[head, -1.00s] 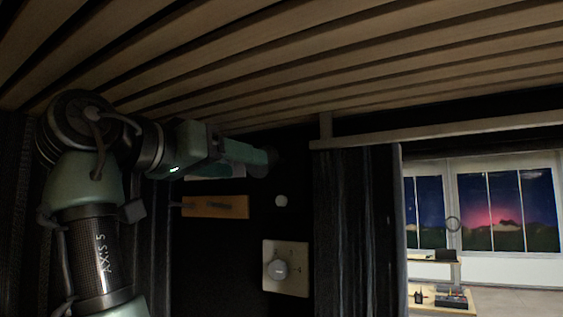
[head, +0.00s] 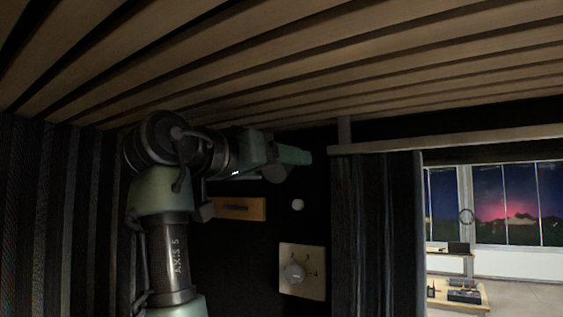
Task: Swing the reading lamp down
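I cannot clearly make out the reading lamp.
A dark curtain (head: 376,230) hangs at right, beside an opening to a bright room with a low table (head: 470,295). Wooden slats (head: 300,50) run close overhead.

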